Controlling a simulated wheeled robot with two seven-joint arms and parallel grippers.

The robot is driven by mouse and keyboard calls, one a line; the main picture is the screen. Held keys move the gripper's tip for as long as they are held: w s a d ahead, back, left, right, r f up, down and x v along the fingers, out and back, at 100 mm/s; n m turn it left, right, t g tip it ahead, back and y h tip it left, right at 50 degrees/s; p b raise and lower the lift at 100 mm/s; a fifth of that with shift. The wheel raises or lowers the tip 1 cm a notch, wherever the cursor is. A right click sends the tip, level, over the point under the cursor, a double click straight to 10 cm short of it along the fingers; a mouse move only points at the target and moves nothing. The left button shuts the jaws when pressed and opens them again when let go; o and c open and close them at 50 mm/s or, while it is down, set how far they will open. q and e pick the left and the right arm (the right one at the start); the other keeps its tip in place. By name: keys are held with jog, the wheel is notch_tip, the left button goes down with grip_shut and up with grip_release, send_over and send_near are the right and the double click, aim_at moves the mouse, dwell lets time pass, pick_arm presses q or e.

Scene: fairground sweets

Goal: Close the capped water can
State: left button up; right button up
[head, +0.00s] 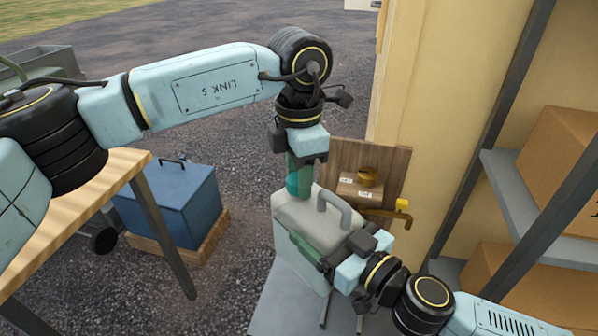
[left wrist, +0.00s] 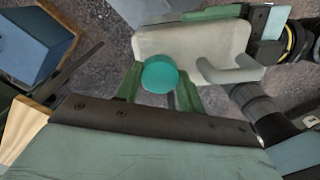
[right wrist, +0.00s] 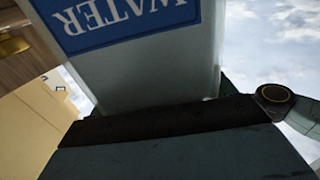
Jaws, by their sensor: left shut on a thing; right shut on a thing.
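The water can (head: 292,222) is a pale grey canister with a carrying handle (head: 333,208) on top. In the right wrist view its side bears a blue label (right wrist: 125,20) reading WATER, upside down. My left gripper (head: 301,182) points down at the can's top and is shut on the round teal cap (head: 292,183). In the left wrist view the cap (left wrist: 160,74) sits between the green fingers, at the can's edge. I cannot tell whether it is seated on the neck, which is hidden. My right gripper (head: 306,248) is shut on the can's body from the side.
A blue box (head: 170,205) stands on a wooden base at left, beyond a wooden table (head: 75,215). A wooden board with a brass item (head: 367,178) and a yellow-handled tap (head: 402,212) are behind the can. Shelves with cardboard boxes (head: 560,165) stand at right.

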pick_arm(q)
jog(key=m, duration=0.3)
jog(key=shift+m, duration=0.3)
jog(key=o, duration=1.2)
jog(key=shift+c, duration=0.2)
jog(key=shift+r, duration=0.1)
notch_tip(320, 180, up, 12)
jog(key=shift+w, duration=0.1)
